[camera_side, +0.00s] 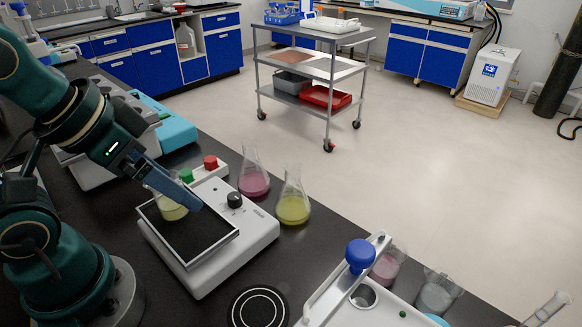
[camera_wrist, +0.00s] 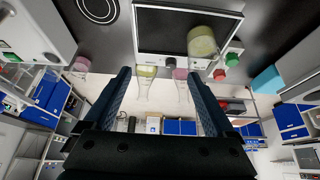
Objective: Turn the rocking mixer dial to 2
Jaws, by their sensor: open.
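The rocking mixer (camera_side: 256,234) is a white box with a black tray on top, on the dark bench in the side view. Its black round dial (camera_side: 235,200) is at the right end of the body; the number it points to is too small to read. A beaker with yellow liquid (camera_side: 172,209) is on the tray, partly behind my finger.
Flasks with pink (camera_side: 254,182) and yellow liquid (camera_side: 293,207) stand close behind the dial. A red knob (camera_side: 210,162) and a green knob (camera_side: 186,175) are behind the mixer. A device with a blue knob (camera_side: 360,256) stands at right. A ringed black disc (camera_side: 258,308) lies in front.

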